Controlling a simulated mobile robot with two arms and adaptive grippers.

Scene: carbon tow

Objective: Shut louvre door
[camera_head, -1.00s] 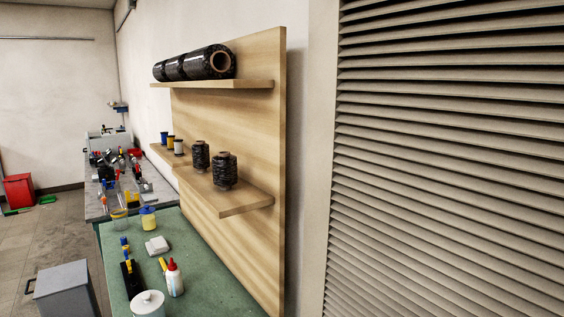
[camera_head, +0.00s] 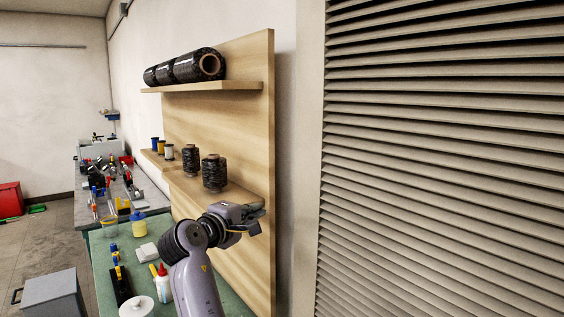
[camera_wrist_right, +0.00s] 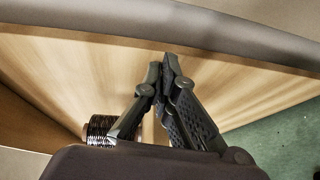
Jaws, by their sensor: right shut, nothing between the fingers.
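The louvre door (camera_head: 440,160) fills the right side of the head view, with beige horizontal slats. My left gripper is in neither view.
A wooden shelf board (camera_head: 235,125) holds black rolls (camera_head: 190,66) and dark spools (camera_head: 214,172). Below it a green bench (camera_head: 103,262) carries a glue bottle (camera_head: 163,283) and a white pot (camera_head: 136,308). A grey bin (camera_head: 55,293) stands on the floor at left.

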